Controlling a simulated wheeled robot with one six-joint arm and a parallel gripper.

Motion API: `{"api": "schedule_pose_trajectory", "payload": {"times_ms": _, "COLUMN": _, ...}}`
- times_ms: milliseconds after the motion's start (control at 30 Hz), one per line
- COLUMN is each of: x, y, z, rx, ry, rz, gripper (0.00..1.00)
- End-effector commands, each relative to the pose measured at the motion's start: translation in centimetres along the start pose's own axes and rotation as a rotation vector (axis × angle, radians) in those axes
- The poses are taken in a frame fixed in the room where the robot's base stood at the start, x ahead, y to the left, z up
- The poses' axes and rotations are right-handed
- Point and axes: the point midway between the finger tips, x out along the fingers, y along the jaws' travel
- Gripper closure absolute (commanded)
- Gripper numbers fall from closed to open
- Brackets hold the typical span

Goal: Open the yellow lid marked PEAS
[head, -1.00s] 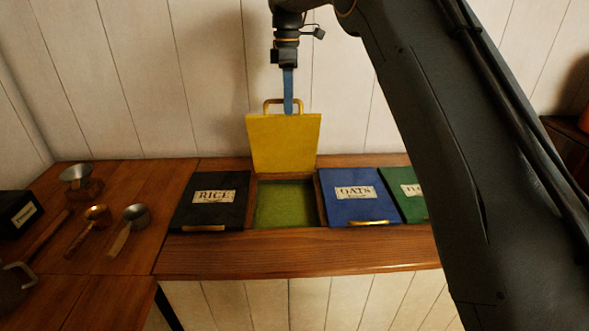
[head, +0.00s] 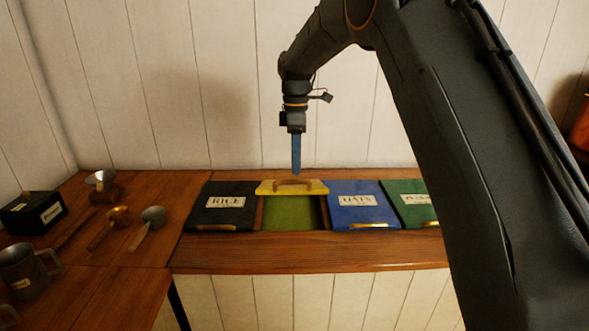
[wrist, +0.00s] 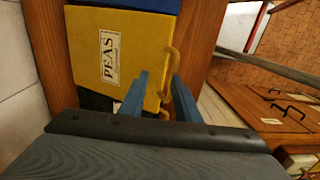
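The yellow PEAS lid (head: 265,188) is partly open, seen nearly edge-on at the back of its bin in the head view. It tilts forward over the bin, with its handle (head: 293,184) on the near edge. The green inside of the bin (head: 290,213) shows below it. In the wrist view the lid's labelled face (wrist: 138,45) and its handle (wrist: 170,70) show. My gripper (wrist: 162,80) has its two blue fingers apart, close to the handle. In the head view my gripper (head: 296,170) points down, just above the handle; nothing is gripped.
The black RICE lid (head: 222,215) lies shut to the left. The blue OATS lid (head: 358,212) and green lid (head: 400,193) lie shut to the right. Scoops (head: 150,222) and a metal mug (head: 25,268) stand on the left counter. A white panelled wall (head: 215,90) rises behind.

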Motion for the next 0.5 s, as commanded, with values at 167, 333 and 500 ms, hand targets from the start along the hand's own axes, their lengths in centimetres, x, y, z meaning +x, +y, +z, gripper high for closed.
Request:
{"api": "schedule_pose_trajectory", "payload": {"times_ms": 167, "x": 0.89, "y": -0.45, "z": 0.36, "rx": 0.005, "ry": 0.0, "rz": -0.002, "gripper": 0.71}}
{"api": "schedule_pose_trajectory", "payload": {"times_ms": 333, "x": 0.99, "y": -0.49, "z": 0.36, "rx": 0.005, "ry": 0.0, "rz": 0.0, "gripper": 0.71}}
{"api": "schedule_pose_trajectory", "payload": {"times_ms": 500, "x": 0.98, "y": -0.51, "z": 0.33, "rx": 0.005, "ry": 0.0, "rz": 0.0, "gripper": 0.71}}
